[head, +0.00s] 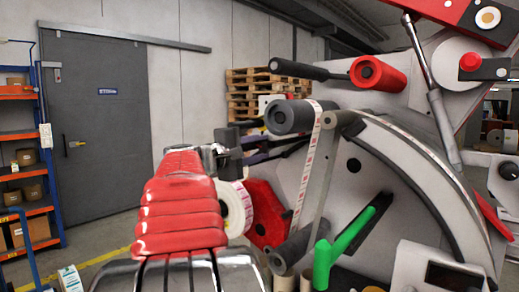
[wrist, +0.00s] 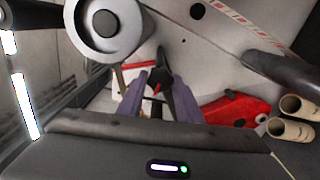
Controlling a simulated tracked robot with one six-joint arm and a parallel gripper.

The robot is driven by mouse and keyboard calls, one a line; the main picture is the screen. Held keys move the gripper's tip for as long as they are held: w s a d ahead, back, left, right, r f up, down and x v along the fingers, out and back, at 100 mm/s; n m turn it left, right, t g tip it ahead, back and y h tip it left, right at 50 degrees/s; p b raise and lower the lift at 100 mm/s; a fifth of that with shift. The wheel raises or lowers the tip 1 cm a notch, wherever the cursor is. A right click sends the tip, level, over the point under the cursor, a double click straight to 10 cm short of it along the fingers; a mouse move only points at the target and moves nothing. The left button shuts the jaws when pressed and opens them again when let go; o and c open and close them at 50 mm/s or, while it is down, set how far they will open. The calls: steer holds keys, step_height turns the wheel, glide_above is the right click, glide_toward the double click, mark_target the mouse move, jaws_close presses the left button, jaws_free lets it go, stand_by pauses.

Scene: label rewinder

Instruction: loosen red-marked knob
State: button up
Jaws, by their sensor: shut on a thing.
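The red-marked knob (wrist: 164,74) is black with a small red mark. In the wrist view it sits between the two purple-grey fingers of my gripper (wrist: 158,96), which is shut on it. In the head view my gripper (head: 257,157) reaches in beside the grey machine panel, behind the label roll and under the upper grey roller. The knob cannot be made out there. The fingers cover the sides of the knob in the wrist view.
A grey roller (head: 290,117) sticks out close above my gripper. A white label roll (head: 236,208), a red plate (head: 266,212) and a green lever (head: 340,246) are nearby. Cardboard cores (wrist: 292,120) show at right in the wrist view. Floor is open toward the door (head: 105,130).

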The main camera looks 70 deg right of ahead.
steer(key=shift+w+f, duration=0.15)
steer(key=shift+f, duration=0.1)
steer(key=o, duration=1)
steer(key=shift+r, duration=0.15)
steer(key=shift+o, duration=0.2)
steer(key=v, duration=1.3)
steer(key=shift+w+a, duration=0.15)
steer(key=shift+a, duration=0.2)
steer(key=shift+w, duration=0.1)
